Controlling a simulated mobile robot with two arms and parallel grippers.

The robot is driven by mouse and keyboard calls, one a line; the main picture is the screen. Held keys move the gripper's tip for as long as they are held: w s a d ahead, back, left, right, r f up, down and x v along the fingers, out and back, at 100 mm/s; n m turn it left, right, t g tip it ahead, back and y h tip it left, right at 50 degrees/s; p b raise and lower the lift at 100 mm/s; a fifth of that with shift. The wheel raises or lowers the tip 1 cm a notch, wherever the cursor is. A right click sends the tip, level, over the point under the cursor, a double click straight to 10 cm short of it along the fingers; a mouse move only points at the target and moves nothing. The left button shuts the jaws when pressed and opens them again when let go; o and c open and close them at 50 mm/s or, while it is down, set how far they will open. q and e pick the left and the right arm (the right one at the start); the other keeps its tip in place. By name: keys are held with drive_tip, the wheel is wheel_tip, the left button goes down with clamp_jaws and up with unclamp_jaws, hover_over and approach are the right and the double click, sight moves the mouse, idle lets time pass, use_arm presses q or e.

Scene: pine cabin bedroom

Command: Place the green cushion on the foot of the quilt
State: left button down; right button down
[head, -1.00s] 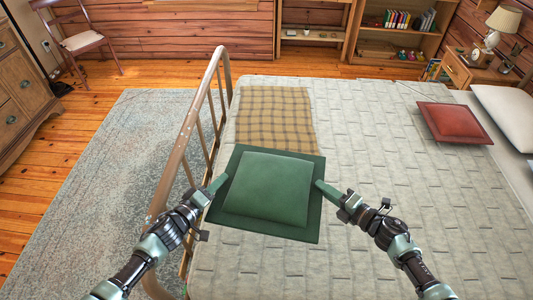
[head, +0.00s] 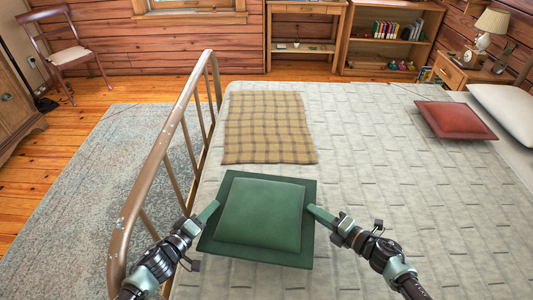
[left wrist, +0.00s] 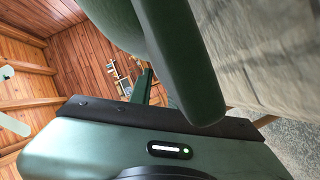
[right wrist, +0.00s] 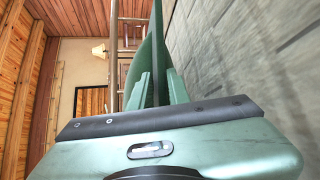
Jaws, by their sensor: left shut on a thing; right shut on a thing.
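The green cushion (head: 262,215) is square with a flat darker border. I hold it level between my two grippers, over the near part of the quilt (head: 400,180) close to the metal footboard. My left gripper (head: 211,212) is shut on its left border, and my right gripper (head: 318,214) is shut on its right border. The cushion fills the top of the left wrist view (left wrist: 185,60) and shows edge-on in the right wrist view (right wrist: 156,60). Whether its underside touches the quilt is hidden.
The metal footboard (head: 166,165) stands just left of the cushion. A plaid blanket (head: 268,128) lies flat on the quilt beyond it. A red cushion (head: 455,121) and a white pillow (head: 507,112) lie at the right end. The quilt's middle is clear.

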use_arm(q)
drive_tip(key=shift+d, duration=0.25)
use_arm(e)
drive_tip(key=shift+s+a, duration=0.1)
drive_tip(key=shift+a, duration=0.1)
